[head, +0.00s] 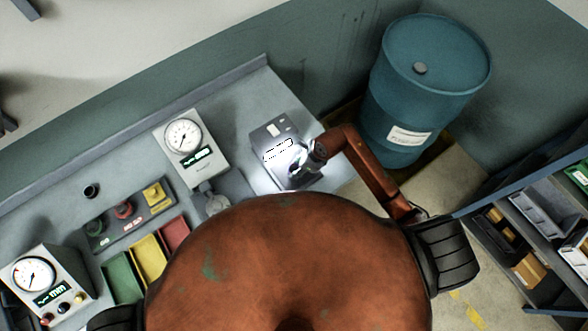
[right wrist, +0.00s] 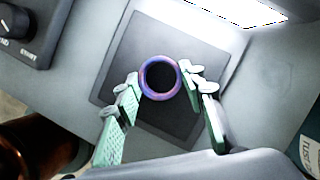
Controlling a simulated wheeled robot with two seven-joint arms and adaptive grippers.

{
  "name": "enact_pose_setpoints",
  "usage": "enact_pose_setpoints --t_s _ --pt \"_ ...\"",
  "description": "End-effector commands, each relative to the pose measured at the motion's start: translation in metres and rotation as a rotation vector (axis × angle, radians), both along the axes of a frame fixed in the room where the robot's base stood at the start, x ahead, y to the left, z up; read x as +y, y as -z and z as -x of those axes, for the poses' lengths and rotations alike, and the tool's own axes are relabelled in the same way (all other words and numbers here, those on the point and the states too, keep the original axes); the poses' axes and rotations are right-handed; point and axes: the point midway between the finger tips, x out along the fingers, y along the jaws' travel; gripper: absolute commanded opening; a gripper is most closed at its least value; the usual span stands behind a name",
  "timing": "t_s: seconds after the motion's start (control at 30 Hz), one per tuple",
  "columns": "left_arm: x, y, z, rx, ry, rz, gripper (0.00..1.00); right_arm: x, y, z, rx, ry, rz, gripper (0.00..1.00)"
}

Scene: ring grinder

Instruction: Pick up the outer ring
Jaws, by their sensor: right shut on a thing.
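The outer ring (right wrist: 160,97) is a small, shiny ring with a purple-blue tint. In the right wrist view it is held between the two fingertips of my right gripper (right wrist: 160,78), over a dark square plate (right wrist: 125,55). I cannot tell whether the ring still touches the plate. In the head view my right gripper (head: 298,167) is at the lit grey device (head: 270,130) near the bench's right end; glare and the gripper mostly hide the ring there. My left gripper is not in view.
The bench (head: 240,95) also holds a gauge unit (head: 184,134), a button panel (head: 125,212), green, yellow and red trays (head: 148,257), and another gauge box (head: 37,276). A blue barrel (head: 420,95) stands right of the bench. A shelf with bins (head: 535,215) is at far right.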

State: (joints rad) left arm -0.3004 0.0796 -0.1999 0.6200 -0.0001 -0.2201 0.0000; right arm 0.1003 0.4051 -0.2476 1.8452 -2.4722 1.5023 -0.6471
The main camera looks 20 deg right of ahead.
Motion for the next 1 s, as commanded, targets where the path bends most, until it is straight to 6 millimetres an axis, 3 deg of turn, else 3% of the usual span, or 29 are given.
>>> enact_pose_setpoints --t_s 0.1,0.37,0.6,0.87,1.0 --pt "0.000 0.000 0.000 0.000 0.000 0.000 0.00 0.000 0.000 0.000 -0.001 0.000 -0.001 0.06" --pt "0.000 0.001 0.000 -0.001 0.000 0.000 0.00 0.000 -0.003 -0.001 -0.002 -0.001 0.000 0.06" --pt "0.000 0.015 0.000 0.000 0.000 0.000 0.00 -0.001 -0.031 -0.002 -0.009 -0.007 0.005 0.06" --pt "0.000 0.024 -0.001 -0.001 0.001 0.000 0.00 -0.005 -0.091 0.050 -0.008 -0.005 0.004 0.06" --pt "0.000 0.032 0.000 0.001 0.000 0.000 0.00 -0.008 -0.104 0.086 -0.004 -0.004 0.003 0.06"
